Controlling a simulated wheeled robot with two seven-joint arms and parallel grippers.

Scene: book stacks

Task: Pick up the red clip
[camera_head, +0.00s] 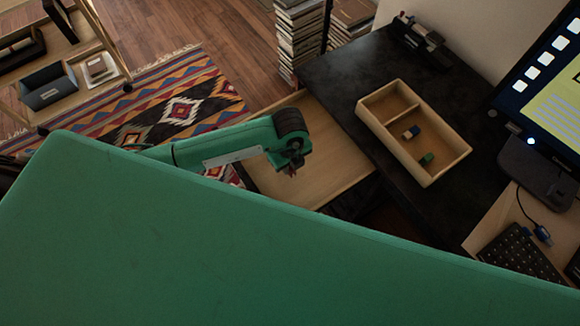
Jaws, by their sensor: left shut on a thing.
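My left gripper (290,168) points down over an open wooden drawer (335,165) at the side of the dark desk. It is shut on a small dark reddish thing at its fingertips, which looks like the red clip (291,173); it is small and mostly hidden by the fingers. The clip is held above the drawer floor, though I cannot tell how high. My right gripper is not in view.
A monitor (550,95) and keyboard (520,252) are at right. Stacked books (300,40) stand behind. My green body covers the foreground.

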